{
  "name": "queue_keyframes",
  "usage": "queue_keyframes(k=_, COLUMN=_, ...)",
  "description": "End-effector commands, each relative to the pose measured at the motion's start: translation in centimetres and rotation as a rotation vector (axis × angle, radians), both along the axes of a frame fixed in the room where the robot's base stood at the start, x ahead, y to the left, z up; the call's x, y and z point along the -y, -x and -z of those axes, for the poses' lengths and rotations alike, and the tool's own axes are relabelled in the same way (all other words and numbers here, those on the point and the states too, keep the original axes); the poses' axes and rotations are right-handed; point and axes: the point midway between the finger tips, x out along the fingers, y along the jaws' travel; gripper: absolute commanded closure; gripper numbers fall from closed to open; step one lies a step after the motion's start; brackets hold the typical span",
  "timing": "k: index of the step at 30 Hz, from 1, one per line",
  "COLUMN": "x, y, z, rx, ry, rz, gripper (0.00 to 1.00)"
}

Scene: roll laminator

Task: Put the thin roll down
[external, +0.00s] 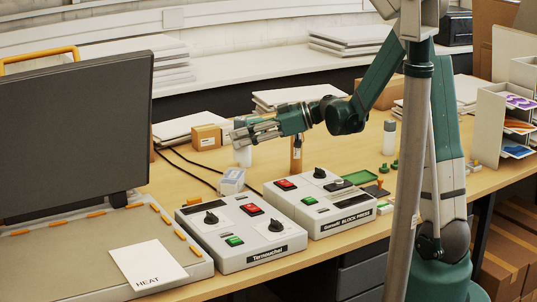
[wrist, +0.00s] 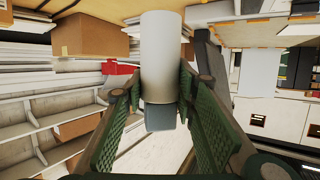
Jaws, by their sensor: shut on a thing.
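My gripper (external: 243,134) is low over the back of the wooden table, its fingers pointing left. In the wrist view my gripper (wrist: 160,100) has its green-padded fingers on either side of a white cylinder with a grey end (wrist: 162,55). In the external view the white cylinder (external: 243,157) hangs upright below the fingers, its upper part hidden by them. I cannot tell whether its foot touches the table. I cannot tell for sure which is the thin roll.
Two control boxes (external: 240,229) (external: 320,203) fill the table's front. A similar grey-topped white cylinder (external: 389,140) stands right. Black cables (external: 190,166) cross the table at left.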

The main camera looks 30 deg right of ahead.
Motion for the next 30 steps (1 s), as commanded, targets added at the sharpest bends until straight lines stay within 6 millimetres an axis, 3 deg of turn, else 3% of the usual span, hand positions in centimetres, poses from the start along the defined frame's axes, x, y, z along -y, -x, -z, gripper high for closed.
queue_keyframes(k=3, x=-3.6, y=0.1, z=-0.3, rx=0.0, ry=0.0, rz=-0.061, gripper=0.84)
queue_keyframes(k=17, x=-16.5, y=1.9, z=-0.8, rx=-0.001, ry=-0.001, rz=-0.28, gripper=0.84)
queue_keyframes(k=30, x=-28.1, y=5.6, z=-1.3, rx=-0.002, ry=-0.001, rz=-0.482, gripper=0.84)
